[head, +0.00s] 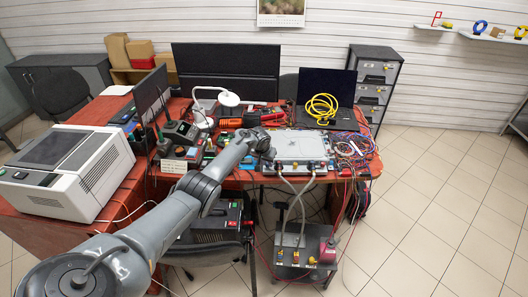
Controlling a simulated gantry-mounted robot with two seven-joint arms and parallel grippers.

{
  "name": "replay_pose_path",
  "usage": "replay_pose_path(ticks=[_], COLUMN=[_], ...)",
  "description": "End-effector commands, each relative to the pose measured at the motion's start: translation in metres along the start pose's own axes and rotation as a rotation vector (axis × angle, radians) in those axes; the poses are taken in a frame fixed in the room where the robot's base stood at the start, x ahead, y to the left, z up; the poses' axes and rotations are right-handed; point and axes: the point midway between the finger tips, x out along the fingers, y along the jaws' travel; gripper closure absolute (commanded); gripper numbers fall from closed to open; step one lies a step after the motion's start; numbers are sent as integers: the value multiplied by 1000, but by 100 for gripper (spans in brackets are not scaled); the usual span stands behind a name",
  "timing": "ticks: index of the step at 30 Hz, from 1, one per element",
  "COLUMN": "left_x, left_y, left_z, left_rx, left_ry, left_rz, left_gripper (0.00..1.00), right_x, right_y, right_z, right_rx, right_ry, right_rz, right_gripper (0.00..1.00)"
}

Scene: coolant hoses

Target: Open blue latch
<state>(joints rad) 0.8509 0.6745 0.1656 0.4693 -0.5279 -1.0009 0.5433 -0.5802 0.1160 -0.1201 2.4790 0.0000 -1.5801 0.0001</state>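A flat grey-white unit (300,146) lies on the red desk, with a row of small connectors along its front edge. Two grey hoses (290,188) run from that front edge down towards a low grey cart. Small bluish parts show along the edge, but they are too small to tell which is the blue latch. My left arm reaches in from the lower left. My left gripper (268,154) is at the unit's left front corner. Its fingers are too small to tell whether they are open or touch anything. My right gripper is not in view.
A grey cart (305,265) stands on the floor below the hoses. Tangled cables (354,148) lie right of the unit. A laptop (327,88) with a yellow coil (321,108) stands behind it. A white printer-like machine (66,170) is at left. The tiled floor at right is clear.

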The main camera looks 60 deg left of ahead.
Motion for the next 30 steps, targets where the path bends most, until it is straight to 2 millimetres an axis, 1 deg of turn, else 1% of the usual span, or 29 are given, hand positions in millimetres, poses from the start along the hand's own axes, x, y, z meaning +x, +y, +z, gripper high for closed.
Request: replay_pose_path(ticks=[1, 6, 12, 15, 21, 30], left_x=[-12, -38, -67, -79, -92, -93], left_y=[-1, -1, -1, 0, 0, 0], left_z=[-2, -2, -1, -1, 0, 0], left_rx=[3, 2, 2, 1, 0, 1], left_ry=[0, 1, 1, 1, 1, -1], left_rz=[-3, -2, -1, 0, 0, -1], left_gripper=[68, 68, 68, 68, 68, 68], right_x=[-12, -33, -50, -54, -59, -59], right_y=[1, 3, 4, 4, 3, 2], right_z=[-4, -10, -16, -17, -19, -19], right_rx=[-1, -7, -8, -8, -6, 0], right_ry=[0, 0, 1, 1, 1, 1], right_rz=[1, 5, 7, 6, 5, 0], right_gripper=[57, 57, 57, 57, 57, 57])
